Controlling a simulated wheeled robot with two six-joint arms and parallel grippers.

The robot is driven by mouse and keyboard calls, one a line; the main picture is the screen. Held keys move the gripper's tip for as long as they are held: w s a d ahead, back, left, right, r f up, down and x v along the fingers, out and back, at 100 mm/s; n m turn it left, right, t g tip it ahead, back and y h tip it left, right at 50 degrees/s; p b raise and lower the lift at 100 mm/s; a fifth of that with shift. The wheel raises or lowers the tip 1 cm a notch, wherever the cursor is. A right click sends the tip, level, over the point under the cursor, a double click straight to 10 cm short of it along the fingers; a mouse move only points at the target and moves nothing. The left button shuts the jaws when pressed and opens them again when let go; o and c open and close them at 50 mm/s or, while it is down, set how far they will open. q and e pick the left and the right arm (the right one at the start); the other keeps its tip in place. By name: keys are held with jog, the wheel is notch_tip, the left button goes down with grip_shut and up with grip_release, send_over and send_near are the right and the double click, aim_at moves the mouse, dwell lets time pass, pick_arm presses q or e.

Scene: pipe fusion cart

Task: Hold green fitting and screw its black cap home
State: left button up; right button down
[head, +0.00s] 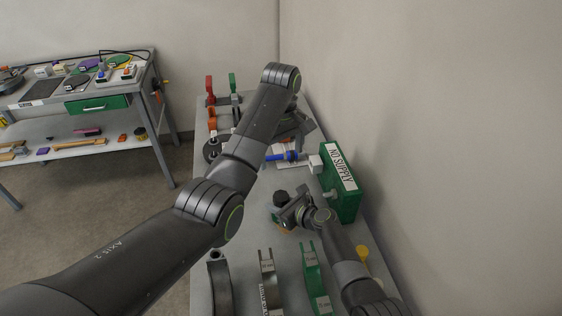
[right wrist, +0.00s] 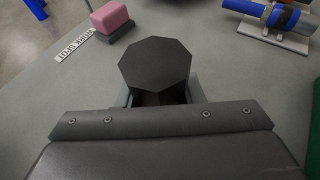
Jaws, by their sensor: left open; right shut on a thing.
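The black cap (right wrist: 155,65) is a dark eight-sided piece between the fingers of my right gripper (right wrist: 158,96). In the head view the cap (head: 281,198) stands at the left end of my right gripper (head: 289,212), which is shut on it over the cart top. The green fitting cannot be made out clearly; the gripper and cap hide what lies below. My left gripper (head: 298,124) is open, farther back over the cart and apart from the cap. My left forearm partly hides it.
A blue pipe piece (head: 284,156) lies on a pale holder behind the cap. A green "NO SUPPLY" box (head: 341,182) stands along the right wall. A pink block (right wrist: 109,17) sits near a "WORK SPOT" label (right wrist: 75,45).

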jog(key=c, duration=0.9)
grip_release()
jog(key=p+v, duration=0.2)
jog(key=v, duration=0.4)
jog(key=shift+s+d+r, duration=0.1)
jog(key=shift+d, duration=0.05)
jog(key=v, duration=1.1)
